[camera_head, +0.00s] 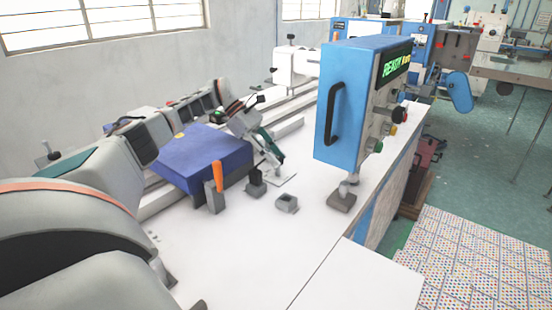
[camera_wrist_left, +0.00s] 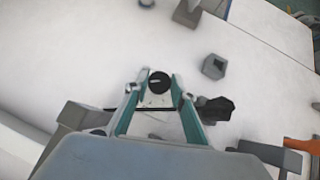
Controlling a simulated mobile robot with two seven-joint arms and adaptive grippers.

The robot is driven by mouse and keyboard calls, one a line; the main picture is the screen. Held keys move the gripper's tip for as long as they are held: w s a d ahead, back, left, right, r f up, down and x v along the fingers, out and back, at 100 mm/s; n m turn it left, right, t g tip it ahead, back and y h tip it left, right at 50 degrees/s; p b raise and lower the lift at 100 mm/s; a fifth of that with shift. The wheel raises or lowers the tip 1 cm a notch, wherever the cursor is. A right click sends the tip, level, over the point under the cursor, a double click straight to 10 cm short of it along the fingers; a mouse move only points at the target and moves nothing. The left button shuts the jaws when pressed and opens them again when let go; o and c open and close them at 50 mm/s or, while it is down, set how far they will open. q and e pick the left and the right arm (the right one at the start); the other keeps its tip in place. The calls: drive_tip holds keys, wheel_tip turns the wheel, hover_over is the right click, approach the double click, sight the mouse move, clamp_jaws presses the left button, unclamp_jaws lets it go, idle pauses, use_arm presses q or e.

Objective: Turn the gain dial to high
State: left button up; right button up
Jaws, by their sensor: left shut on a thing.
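The gain dial (camera_wrist_left: 160,79) is a round black knob with a pale pointer mark, on a small white plate (camera_wrist_left: 157,99) on the table. In the left wrist view it sits between the fingertips of my left gripper (camera_wrist_left: 156,84), which is shut on it. The pointer mark seems to point left in that view; the scale is too small to read. In the head view my left gripper (camera_head: 277,163) points down at the white plate (camera_head: 281,180), and the dial itself cannot be made out. My right gripper is not in view.
A grey hollow block (camera_head: 287,204), a dark block (camera_head: 256,186) and an orange-handled tool (camera_head: 218,176) in a grey holder stand near the gripper. A blue machine head (camera_head: 345,100) with a lit display stands to the right. The front of the white table is clear.

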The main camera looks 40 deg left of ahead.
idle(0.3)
use_arm(q)
drive_tip(key=o, duration=1.1)
drive_tip(key=shift+v, duration=6.05)
drive_tip(key=shift+f, duration=0.1)
